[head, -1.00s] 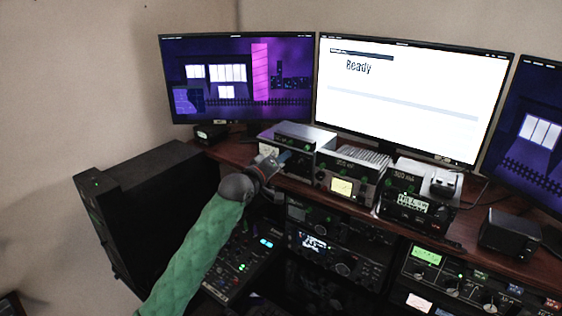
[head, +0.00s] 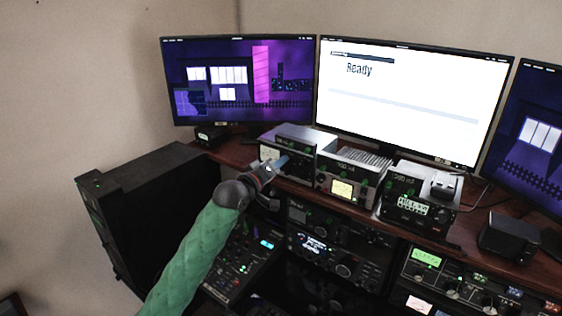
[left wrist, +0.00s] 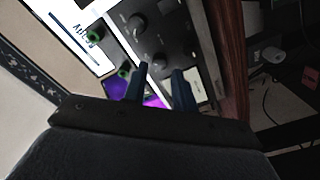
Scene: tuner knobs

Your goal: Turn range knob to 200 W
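My left gripper (head: 277,167) is in front of the leftmost silver-and-black unit (head: 308,134) on the desk shelf and hides part of its front. In the left wrist view its two dark blue fingers (left wrist: 162,72) are apart. A small dark knob (left wrist: 160,58) shows just past and between the fingertips; I cannot tell whether they touch it. A larger dark knob (left wrist: 138,24) is farther up the same panel, and a pale meter (left wrist: 190,84) is partly hidden by a finger. The range markings are too small to read. My right gripper is not in view.
Two more units, one with a lit yellow meter (head: 342,188) and one with a white display (head: 412,205), stand to the right. Green knobs (left wrist: 124,71) stick out near the left finger. Monitors (head: 410,100) stand behind; a radio rack (head: 330,245) is below.

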